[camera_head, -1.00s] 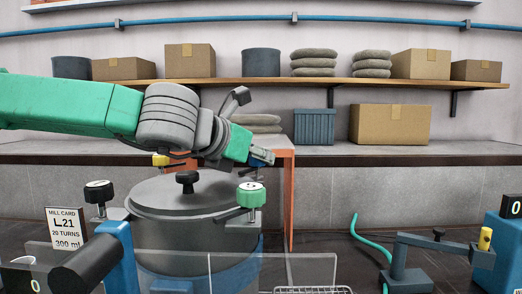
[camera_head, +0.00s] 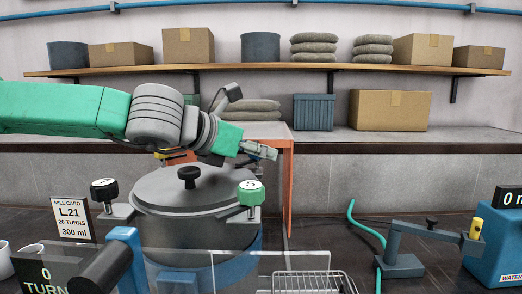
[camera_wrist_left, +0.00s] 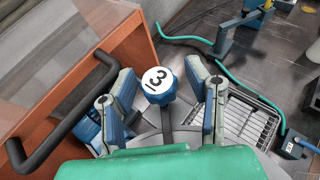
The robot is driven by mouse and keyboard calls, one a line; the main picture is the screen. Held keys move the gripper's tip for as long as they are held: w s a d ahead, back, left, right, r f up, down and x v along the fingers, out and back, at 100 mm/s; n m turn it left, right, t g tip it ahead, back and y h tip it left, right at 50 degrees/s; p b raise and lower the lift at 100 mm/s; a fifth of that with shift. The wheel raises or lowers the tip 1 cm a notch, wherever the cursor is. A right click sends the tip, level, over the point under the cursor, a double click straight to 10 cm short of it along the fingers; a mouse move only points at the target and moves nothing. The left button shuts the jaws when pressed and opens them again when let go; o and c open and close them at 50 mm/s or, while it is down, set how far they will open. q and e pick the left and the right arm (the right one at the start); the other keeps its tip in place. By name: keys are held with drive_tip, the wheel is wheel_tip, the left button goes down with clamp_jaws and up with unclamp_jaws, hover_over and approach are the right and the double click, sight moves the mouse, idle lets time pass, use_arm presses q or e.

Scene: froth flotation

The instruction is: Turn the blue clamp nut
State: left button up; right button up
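The blue clamp nut (camera_wrist_left: 158,85), a round knob with a white cap marked 3, shows in the left wrist view. My left gripper (camera_wrist_left: 160,70) is open, with one finger on each side of the nut and visible gaps between. In the head view my left gripper (camera_head: 262,152) is above the back of the grey lidded mill (camera_head: 160,192), and the blue nut is hidden there. A black nut (camera_head: 104,190) and a green nut (camera_head: 250,192) stand at the lid's front left and right. A yellow part (camera_head: 163,154) shows under my left arm. My right gripper is out of view.
A clear panel (camera_head: 235,272) stands before the mill. A mill card (camera_head: 73,218) and a turns display (camera_head: 45,275) reading 0 are at left. A wire rack (camera_head: 308,283) is at front right. An orange frame (camera_head: 288,190) stands behind, close to my gripper.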

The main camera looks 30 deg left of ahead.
use_arm(q)
drive_tip(key=shift+s+a+r, duration=0.15)
drive_tip(key=shift+s+a, duration=0.05)
drive_tip(key=shift+s, duration=0.05)
drive_tip(key=shift+w, duration=0.25)
drive_tip(key=v, duration=1.1)
drive_tip(key=shift+s+a, duration=0.25)
drive_tip(key=shift+a, duration=0.05)
drive_tip(key=shift+s, duration=0.35)
drive_tip(key=shift+d, duration=0.1)
drive_tip(key=shift+d, duration=0.15)
drive_tip(key=shift+a, duration=0.25)
